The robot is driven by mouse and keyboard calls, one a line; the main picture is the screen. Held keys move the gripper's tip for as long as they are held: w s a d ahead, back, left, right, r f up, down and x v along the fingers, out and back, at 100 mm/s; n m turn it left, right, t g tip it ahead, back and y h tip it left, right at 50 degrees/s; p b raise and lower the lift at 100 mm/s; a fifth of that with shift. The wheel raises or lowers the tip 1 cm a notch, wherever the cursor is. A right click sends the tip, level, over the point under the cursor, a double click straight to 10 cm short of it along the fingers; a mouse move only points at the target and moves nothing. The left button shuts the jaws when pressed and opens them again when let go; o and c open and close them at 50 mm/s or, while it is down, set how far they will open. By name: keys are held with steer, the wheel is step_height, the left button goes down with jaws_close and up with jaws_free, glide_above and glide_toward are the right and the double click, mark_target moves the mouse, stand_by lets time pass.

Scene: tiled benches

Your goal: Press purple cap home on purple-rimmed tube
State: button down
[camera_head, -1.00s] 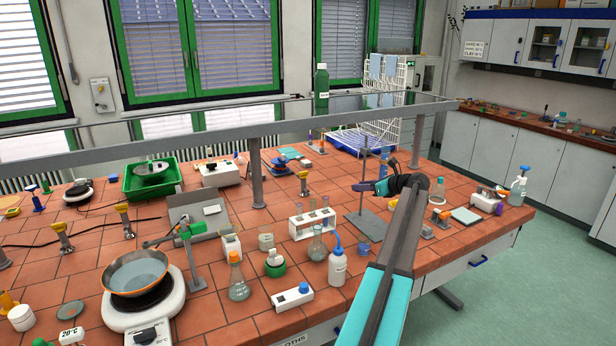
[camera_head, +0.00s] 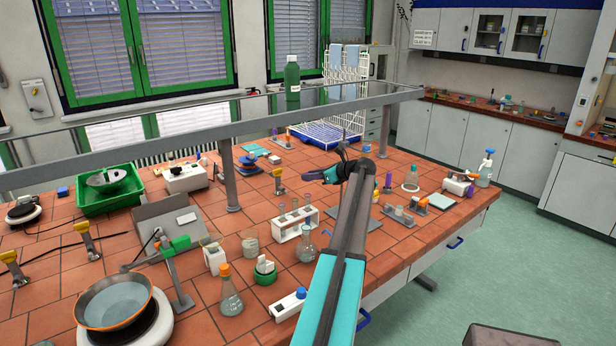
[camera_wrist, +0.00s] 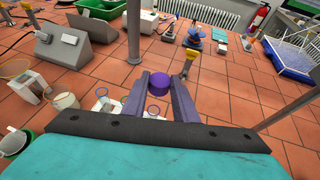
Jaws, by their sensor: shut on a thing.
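My gripper (camera_wrist: 161,86) is shut on the purple cap (camera_wrist: 161,83), which sits between the fingertips in the wrist view. In the head view my gripper (camera_head: 322,176) hangs in the air behind and right of the white tube rack (camera_head: 296,232). The rack holds a few clear tubes (camera_head: 295,206). In the wrist view the tubes show below the cap, partly hidden by my fingers and gripper body. One has a bluish or purple rim (camera_wrist: 153,108) and another a reddish rim (camera_wrist: 187,108). I cannot tell for sure which is the purple-rimmed tube. The cap is apart from the tubes.
A grey shelf post (camera_head: 229,175) and a metal stand rod rise near my gripper. A flask (camera_head: 306,247) stands in front of the rack. A yellow-topped tap (camera_head: 278,181) stands behind it.

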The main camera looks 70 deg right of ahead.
steer(key=shift+w, duration=0.1)
steer(key=shift+a, duration=0.2)
steer(key=shift+m+g+h, duration=0.3)
steer(key=shift+m+h, duration=0.3)
steer(key=shift+h, duration=0.2)
step_height(320, 180, down, 6)
steer(key=shift+r+b, duration=0.25)
steer(key=shift+b, duration=0.25)
steer(key=shift+p, duration=0.45)
stand_by(0.7)
steer(key=shift+f+b, duration=0.5)
steer(key=shift+f, duration=1.15)
stand_by(0.8)
steer(key=c, duration=1.7)
jaws_free()
steer(key=shift+o, duration=0.2)
